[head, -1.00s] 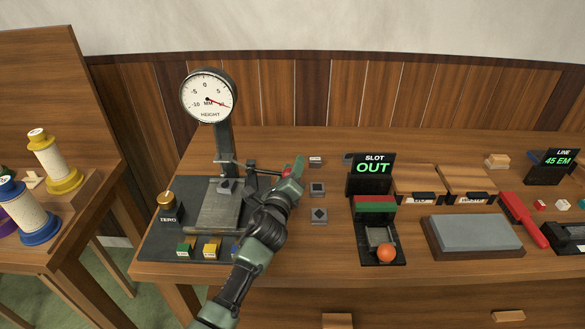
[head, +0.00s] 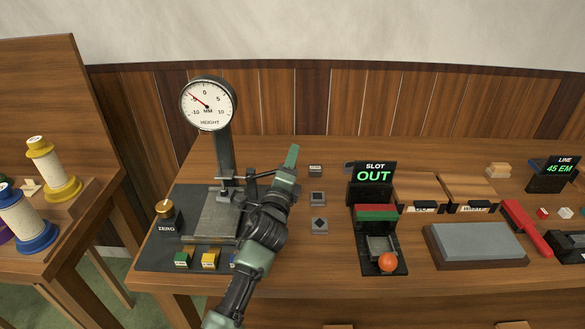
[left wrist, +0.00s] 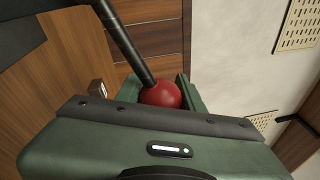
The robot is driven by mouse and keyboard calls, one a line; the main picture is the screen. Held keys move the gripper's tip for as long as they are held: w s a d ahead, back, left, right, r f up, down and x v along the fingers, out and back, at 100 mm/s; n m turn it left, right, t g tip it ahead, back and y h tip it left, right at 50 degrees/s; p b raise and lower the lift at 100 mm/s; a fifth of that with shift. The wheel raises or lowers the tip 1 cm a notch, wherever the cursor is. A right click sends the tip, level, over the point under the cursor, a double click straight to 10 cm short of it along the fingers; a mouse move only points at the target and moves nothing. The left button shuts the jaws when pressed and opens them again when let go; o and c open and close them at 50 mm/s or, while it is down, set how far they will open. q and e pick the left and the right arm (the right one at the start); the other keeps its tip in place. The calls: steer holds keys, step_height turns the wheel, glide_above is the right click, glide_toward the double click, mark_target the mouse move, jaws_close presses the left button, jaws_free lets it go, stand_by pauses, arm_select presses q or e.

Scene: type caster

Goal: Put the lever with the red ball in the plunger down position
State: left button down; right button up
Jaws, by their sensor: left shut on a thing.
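The height gauge has a round dial (head: 207,103) on a dark column above a grey plate (head: 212,222). Its needle points up and left, to the minus side. A thin dark lever (head: 258,173) runs from the column to my left gripper (head: 290,165). In the left wrist view the red ball (left wrist: 162,94) on the lever's black rod (left wrist: 128,45) sits between the green fingers, which are shut on it. In the head view the gripper hides the ball. The plunger (head: 224,194) appears low over the plate; contact is hard to tell. My right gripper is not in view.
A gold ZERO knob (head: 165,209) and small coloured blocks (head: 209,260) are by the gauge. To the right stand small dark blocks (head: 318,199), the SLOT OUT display (head: 373,174), an orange ball (head: 388,262) and a grey stone (head: 476,243). Spools (head: 54,170) stand at the left.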

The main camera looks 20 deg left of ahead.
arm_select(q)
steer(key=shift+a+r+n, duration=0.25)
steer(key=shift+r+n, duration=0.35)
steer(key=shift+n, duration=0.3)
steer(key=c, duration=0.9)
jaws_free()
steer(key=shift+s+r, duration=0.1)
steer(key=s+f, duration=0.1)
steer(key=s, duration=0.6)
steer(key=shift+s+d+b, duration=0.3)
steer(key=shift+s+b, duration=0.05)
steer(key=shift+b, duration=0.1)
steer(key=shift+f, duration=0.1)
